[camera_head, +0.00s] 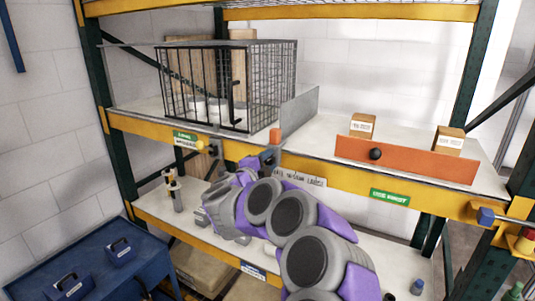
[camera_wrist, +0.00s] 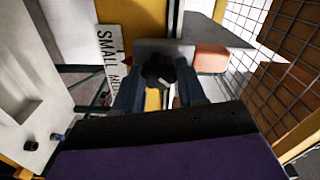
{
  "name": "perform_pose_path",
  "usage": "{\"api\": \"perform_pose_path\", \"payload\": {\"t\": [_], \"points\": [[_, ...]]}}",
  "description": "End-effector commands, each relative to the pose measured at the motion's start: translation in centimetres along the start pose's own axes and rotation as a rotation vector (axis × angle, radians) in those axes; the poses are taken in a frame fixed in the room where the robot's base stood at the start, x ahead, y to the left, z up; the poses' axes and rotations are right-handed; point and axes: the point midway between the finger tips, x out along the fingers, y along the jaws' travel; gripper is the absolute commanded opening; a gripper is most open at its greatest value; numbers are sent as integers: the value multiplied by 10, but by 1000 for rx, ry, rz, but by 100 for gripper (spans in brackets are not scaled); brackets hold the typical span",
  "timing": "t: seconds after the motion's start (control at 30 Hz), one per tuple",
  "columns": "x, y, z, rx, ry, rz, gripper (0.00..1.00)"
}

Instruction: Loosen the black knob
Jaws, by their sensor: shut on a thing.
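The black knob (camera_wrist: 158,70) sits at a grey metal plate (camera_wrist: 165,47) on the shelf's front edge. In the wrist view the two dark fingers of my gripper (camera_wrist: 158,86) stand on either side of it, shut on it. In the head view my purple and grey gripper (camera_head: 250,172) reaches up to the yellow front beam beside a grey bracket; the knob itself is hard to make out there. Another round black knob (camera_head: 375,154) is on an orange panel to the right, apart from my gripper.
A wire cage (camera_head: 265,85) stands on the shelf behind left, next to an upright grey divider (camera_head: 300,108). An orange block (camera_head: 275,136) is close behind my gripper. A white printed label (camera_wrist: 110,60) is on the beam. A blue cart (camera_head: 70,265) stands lower left.

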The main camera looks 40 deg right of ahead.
Motion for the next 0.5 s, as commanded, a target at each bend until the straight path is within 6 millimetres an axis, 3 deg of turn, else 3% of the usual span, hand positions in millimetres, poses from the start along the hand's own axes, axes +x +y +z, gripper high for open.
{"api": "perform_pose_path", "payload": {"t": [0.5], "points": [[-1,1,1,-486,-7,11,10]]}}
